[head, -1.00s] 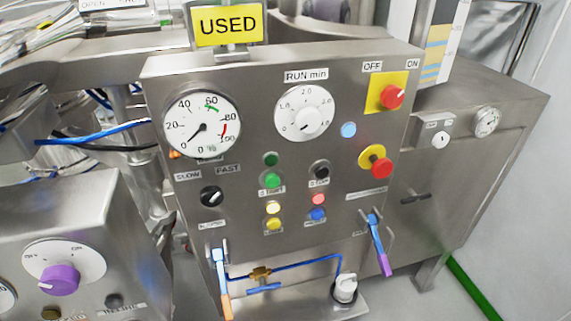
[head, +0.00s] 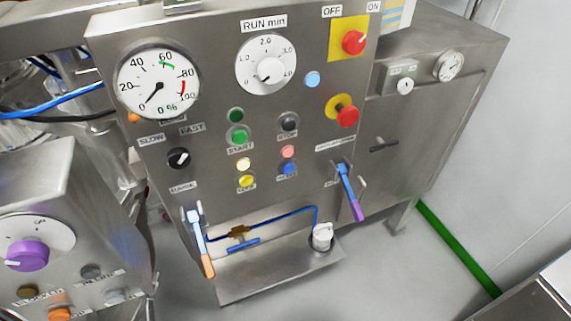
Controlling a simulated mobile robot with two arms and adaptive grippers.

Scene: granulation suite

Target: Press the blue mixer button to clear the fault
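The blue button (head: 289,169) sits low on the steel control panel (head: 215,122), just under a lit pinkish-red lamp (head: 288,152). Its label is too small to read. A yellow button (head: 246,181) is to its left, under a lit pale yellow lamp (head: 243,164). A green START button (head: 238,136) and a black STOP button (head: 289,122) are above. A light blue lamp or button (head: 312,79) sits higher at the right. Neither of my grippers is in view.
A red knob on a yellow plate (head: 353,42) and a red mushroom button (head: 347,116) are at the panel's right. Lever valves with orange (head: 207,265) and purple (head: 356,209) handles stick out below. Another panel with a purple knob (head: 28,255) stands lower left. Floor at right is clear.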

